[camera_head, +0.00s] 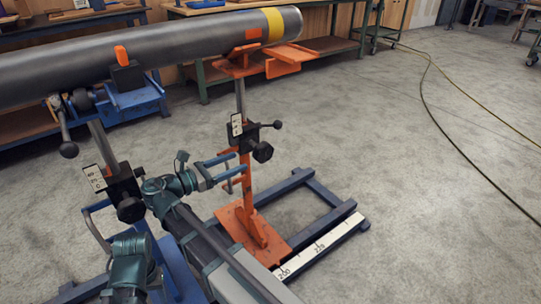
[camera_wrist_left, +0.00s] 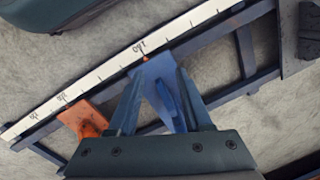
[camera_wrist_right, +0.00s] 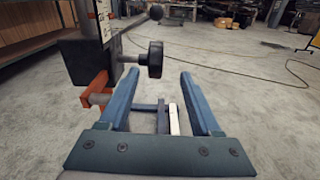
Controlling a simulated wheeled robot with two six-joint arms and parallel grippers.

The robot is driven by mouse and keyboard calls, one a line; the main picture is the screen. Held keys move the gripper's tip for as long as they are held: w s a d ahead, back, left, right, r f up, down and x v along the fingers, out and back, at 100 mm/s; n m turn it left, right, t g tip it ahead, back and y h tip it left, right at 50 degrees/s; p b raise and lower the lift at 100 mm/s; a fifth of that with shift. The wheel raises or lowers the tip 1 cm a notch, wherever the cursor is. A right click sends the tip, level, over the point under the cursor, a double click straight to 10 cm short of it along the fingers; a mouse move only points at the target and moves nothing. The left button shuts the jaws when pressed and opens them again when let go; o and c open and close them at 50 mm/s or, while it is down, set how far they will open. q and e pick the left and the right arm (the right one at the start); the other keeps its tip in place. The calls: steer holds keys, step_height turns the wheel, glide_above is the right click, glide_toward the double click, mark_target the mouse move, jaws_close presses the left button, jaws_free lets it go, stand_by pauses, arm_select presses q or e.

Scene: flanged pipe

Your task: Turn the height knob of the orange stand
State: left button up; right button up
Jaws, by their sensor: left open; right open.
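The orange stand (camera_head: 245,190) stands upright on a blue frame, with an orange cradle at the top under the pipe. Its black height knob (camera_head: 262,152) sticks out of the black clamp block beside a small white scale. The knob (camera_wrist_right: 155,60) also shows in the right wrist view, above and beyond the fingertips. My right gripper (camera_head: 238,164) is open and empty, just left of the stand's column and slightly below the knob; no contact shows. My left gripper (camera_wrist_left: 158,80) is open above the base of the blue stand; its fingers are not clear in the head view.
A grey pipe (camera_head: 150,62) with a yellow band rests across both stands. A ball-ended lever (camera_head: 277,125) sits just above the knob. The blue stand (camera_head: 130,98) is at the left. A ruler (camera_head: 322,244) lies along the base frame. The floor at right is open apart from cables.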

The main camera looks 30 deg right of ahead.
mark_target(271, 146)
steer(key=shift+w+d+f+h+b, duration=0.15)
steer(key=shift+w+d+h+b, duration=0.15)
steer(key=shift+w, duration=0.15)
steer(key=d, duration=0.9)
steer(key=w+d, duration=0.1)
steer(key=d, duration=0.3)
steer(key=shift+d, duration=0.35)
steer(key=shift+c, duration=0.2)
jaws_close()
